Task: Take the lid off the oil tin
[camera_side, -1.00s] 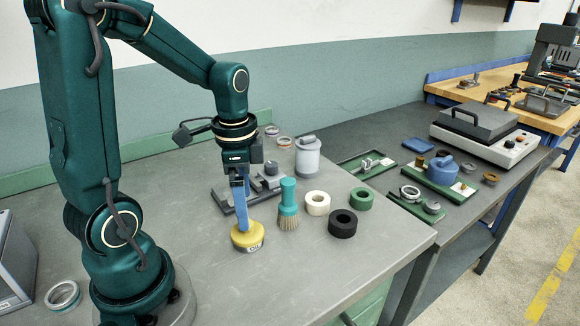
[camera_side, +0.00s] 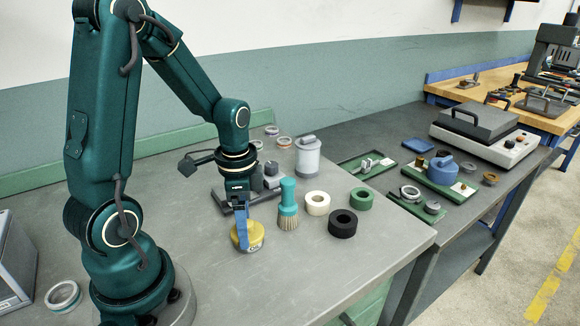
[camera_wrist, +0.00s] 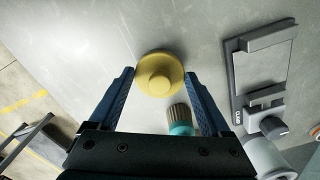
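A short round tin with a yellow lid (camera_side: 255,236), which I take for the oil tin, stands on the grey bench. In the wrist view the yellow lid (camera_wrist: 160,88) shows a raised round knob at its centre. My gripper (camera_wrist: 160,72) is open, with one blue finger on each side of the lid and a narrow gap showing at each side. In the side view my gripper (camera_side: 243,245) points down at the tin, and the near finger overlaps its front and hides part of it. The lid is on the tin.
A teal-handled brush (camera_side: 288,205) stands close to the tin's right. A grey fixture (camera_side: 222,203) is behind my gripper. The bench in front is clear.

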